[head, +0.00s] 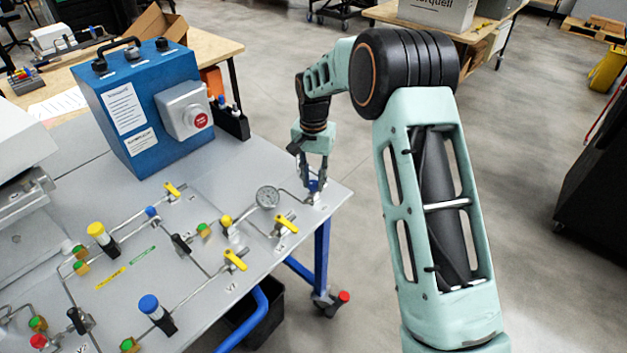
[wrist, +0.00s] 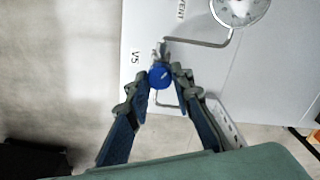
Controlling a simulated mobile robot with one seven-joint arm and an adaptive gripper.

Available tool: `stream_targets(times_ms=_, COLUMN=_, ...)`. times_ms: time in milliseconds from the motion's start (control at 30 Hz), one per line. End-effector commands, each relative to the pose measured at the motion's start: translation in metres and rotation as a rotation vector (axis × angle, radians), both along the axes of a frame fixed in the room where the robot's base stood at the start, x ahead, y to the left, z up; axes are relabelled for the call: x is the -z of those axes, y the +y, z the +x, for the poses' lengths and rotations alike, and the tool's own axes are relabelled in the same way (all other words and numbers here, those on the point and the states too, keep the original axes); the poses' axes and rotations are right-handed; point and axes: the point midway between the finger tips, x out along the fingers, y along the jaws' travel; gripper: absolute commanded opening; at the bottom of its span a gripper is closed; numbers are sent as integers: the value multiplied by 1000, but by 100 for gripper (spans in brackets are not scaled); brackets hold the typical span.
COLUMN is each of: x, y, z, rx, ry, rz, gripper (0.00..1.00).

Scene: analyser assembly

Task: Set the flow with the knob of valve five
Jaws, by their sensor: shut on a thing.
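The knob of valve five (wrist: 160,76) is round and blue with a pale line on its face. In the wrist view it sits between the two fingertips of my gripper (wrist: 160,80), next to the label V5 (wrist: 136,56). My gripper is shut on this knob, one finger on each side. In the head view my gripper (head: 314,184) points down at the right corner of the panel table, and the blue knob shows only partly between the fingers.
A round gauge (head: 267,197) stands just left of my gripper. Yellow-handled valves (head: 286,224) and pipes spread over the grey panel table (head: 200,297). A blue box with a red button (head: 140,112) stands behind.

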Motion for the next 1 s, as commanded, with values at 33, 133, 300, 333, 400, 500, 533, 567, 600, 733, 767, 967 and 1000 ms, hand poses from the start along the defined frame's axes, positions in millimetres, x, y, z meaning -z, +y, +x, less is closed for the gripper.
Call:
stream_targets(times_ms=33, x=-1, y=0, z=1, rx=-44, ry=-2, rz=1, gripper=0)
stream_targets(times_ms=133, x=-1, y=0, z=1, rx=-139, ry=-3, rz=0, gripper=0)
stream_targets(times_ms=300, x=-1, y=1, z=1, rx=-301, ry=-3, rz=0, gripper=0)
stream_targets(times_ms=333, x=-1, y=1, z=1, rx=-329, ry=-2, rz=1, gripper=0)
stream_targets(times_ms=400, x=-1, y=0, z=1, rx=-395, ry=-3, rz=0, gripper=0)
stream_targets(times_ms=500, x=-1, y=0, z=1, rx=-490, ry=-3, rz=0, gripper=0)
stream_targets(times_ms=533, x=-1, y=0, z=1, rx=-519, ry=-3, rz=0, gripper=0)
stream_targets(times_ms=567, x=-1, y=0, z=1, rx=-548, ry=-3, rz=0, gripper=0)
stream_targets(times_ms=600, x=-1, y=1, z=1, rx=-586, ry=-3, rz=0, gripper=0)
stream_targets(times_ms=733, x=-1, y=1, z=1, rx=-709, ry=-3, rz=1, gripper=0)
stream_targets(times_ms=767, x=-1, y=1, z=1, rx=-737, ry=-3, rz=1, gripper=0)
stream_targets(times_ms=967, x=-2, y=1, z=1, rx=-927, ry=-3, rz=1, gripper=0)
stream_targets(times_ms=1000, x=-2, y=1, z=1, rx=-965, ry=-4, rz=0, gripper=0)
